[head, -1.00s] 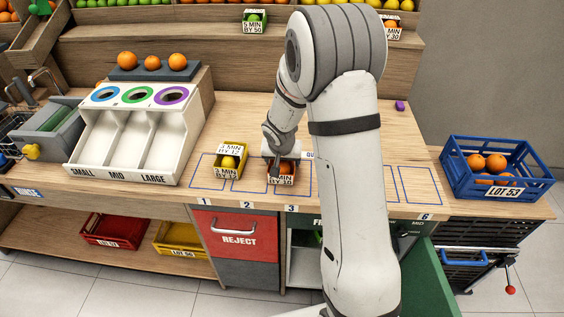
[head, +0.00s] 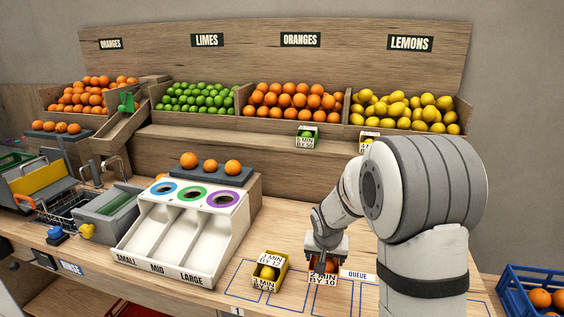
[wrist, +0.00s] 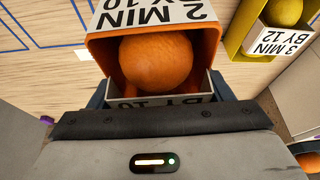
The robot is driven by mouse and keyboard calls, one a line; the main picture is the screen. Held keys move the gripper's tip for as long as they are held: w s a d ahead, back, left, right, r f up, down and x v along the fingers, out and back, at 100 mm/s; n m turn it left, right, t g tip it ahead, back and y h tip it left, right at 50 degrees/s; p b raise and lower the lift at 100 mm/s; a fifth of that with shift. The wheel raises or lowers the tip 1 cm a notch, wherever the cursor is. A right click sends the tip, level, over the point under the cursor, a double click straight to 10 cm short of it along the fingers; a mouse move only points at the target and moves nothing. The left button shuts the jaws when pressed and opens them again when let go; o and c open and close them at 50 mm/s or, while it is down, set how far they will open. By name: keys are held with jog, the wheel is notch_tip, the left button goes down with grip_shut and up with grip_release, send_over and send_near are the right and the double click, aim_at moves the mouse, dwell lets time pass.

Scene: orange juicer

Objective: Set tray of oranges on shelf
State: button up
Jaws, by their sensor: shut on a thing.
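A small orange tray (head: 324,268) with a "2 MIN BY 10" card stands at the blue-outlined queue slots on the counter. My gripper (head: 325,250) reaches down from above and is shut on it. In the wrist view the tray (wrist: 97,48) sits between my fingers, with a large orange (wrist: 157,62) in it. I cannot tell whether the tray touches the counter. The wooden shelf ledge (head: 230,143) runs behind, under the fruit bins. A small lime tray (head: 307,137) stands on it, and another carded tray (head: 368,139) is partly hidden by my arm.
A yellow tray (head: 283,273) of lemons stands just left of the orange tray. The white sorter (head: 180,235) is further left, with oranges on its top. A blue crate (head: 515,295) is at the lower right. The ledge left of the lime tray is clear.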

jog(key=f+n, duration=0.1)
jog(key=f, duration=0.1)
jog(key=s+f+n, duration=0.1)
jog(key=f, duration=0.1)
jog(key=s+f+n+y, duration=0.1)
jog(key=f, duration=0.2)
jog(key=shift+s+f, duration=0.1)
jog(key=shift+d, duration=0.15)
